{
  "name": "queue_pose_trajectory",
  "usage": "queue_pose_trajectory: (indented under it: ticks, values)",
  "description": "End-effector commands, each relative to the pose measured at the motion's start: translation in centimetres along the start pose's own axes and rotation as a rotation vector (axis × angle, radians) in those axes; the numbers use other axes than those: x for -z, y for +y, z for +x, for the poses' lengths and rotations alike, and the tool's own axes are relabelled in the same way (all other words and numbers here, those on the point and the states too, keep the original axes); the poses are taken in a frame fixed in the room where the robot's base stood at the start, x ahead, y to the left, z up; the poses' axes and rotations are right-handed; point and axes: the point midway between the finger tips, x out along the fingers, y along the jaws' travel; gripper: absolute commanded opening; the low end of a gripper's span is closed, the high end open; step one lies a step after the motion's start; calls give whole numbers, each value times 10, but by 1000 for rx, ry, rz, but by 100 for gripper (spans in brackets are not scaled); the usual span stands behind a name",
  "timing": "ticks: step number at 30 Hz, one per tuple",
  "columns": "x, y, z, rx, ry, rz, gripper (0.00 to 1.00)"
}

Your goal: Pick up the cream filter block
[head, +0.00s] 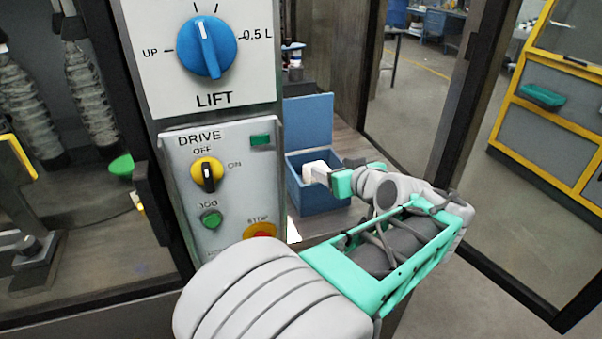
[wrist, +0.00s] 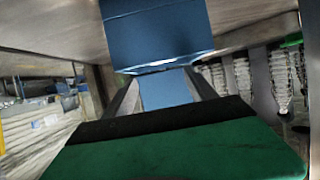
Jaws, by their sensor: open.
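A small whitish block (head: 316,171) shows at the rim of the open blue box in the head view, right at the end of my gripper. It may be the cream filter block, but I cannot tell it surely from a gripper part. My gripper (head: 338,172) is over the box with its teal hand in front. In the wrist view my gripper (wrist: 163,80) has its dark fingers apart, with blue surface seen between them. No cream block shows clearly between the fingers there.
The blue box (head: 323,202) stands on a shelf with its lid (head: 307,122) raised behind it. A control panel (head: 222,190) with knobs and buttons stands close on the left. A dark door frame (head: 470,110) is to the right of my arm.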

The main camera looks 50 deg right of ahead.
Motion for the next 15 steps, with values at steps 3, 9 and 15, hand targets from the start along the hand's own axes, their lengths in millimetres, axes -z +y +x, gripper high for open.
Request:
queue_pose_trajectory:
  ticks: [3,9,15]
  values:
    - [2,-7,15,17,0,-5,65]
    - [1,-17,48,35,-2,-10,65]
    - [-3,-18,80,32,-1,-12,65]
